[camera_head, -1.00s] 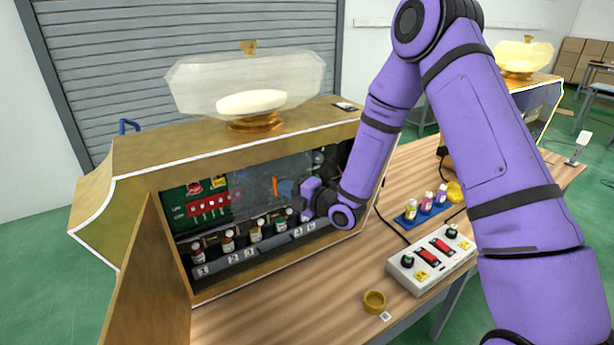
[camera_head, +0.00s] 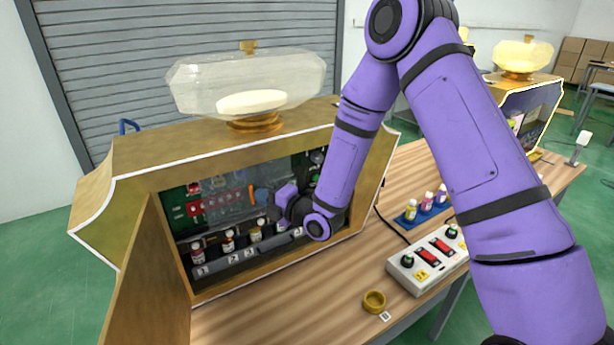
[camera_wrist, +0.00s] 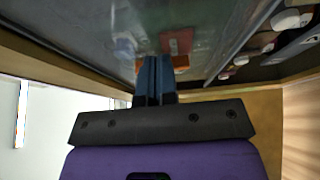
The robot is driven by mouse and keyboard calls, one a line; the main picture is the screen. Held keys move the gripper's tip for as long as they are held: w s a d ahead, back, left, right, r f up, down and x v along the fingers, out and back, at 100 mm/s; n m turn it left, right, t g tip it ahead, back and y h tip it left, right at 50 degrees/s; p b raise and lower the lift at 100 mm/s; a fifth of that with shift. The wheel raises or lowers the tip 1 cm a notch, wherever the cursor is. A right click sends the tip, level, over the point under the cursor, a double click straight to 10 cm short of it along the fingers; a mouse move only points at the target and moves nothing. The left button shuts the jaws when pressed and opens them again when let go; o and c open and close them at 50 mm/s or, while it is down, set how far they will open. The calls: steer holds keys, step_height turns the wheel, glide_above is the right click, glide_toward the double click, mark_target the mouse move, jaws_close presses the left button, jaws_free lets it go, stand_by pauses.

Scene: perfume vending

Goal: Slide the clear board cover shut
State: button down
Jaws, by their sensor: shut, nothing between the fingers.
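The clear board cover (camera_head: 232,198) stands in front of the circuit board inside the open cabinet, over the part left of my gripper. A narrow strip of green board (camera_head: 177,205) shows uncovered at the far left. An orange piece (camera_head: 260,195) shows beside my fingers; I cannot tell whether it belongs to the cover. My gripper (camera_head: 270,211) is inside the cabinet, its fingers shut with nothing between them. In the wrist view the shut fingers (camera_wrist: 155,72) point at the clear sheet (camera_wrist: 85,28); contact is unclear. My arm hides the cabinet's right part.
Several small bottles (camera_head: 228,240) stand in a numbered rack below the board. The open wooden door (camera_head: 150,285) is at left. A control box (camera_head: 430,268) and a gold ring (camera_head: 374,301) lie on the table at right.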

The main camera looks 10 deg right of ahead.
steer(key=shift+s+a, duration=0.4)
steer(key=shift+a, duration=0.9)
steer(key=shift+s+a, duration=0.4)
steer(key=shift+a, duration=0.85)
steer(key=shift+s+a, duration=0.4)
steer(key=shift+a, duration=0.9)
glide_toward(224, 201)
steer(key=s, duration=0.2)
steer(key=s+d, duration=0.1)
steer(key=s, duration=0.1)
steer(key=shift+d, duration=0.1)
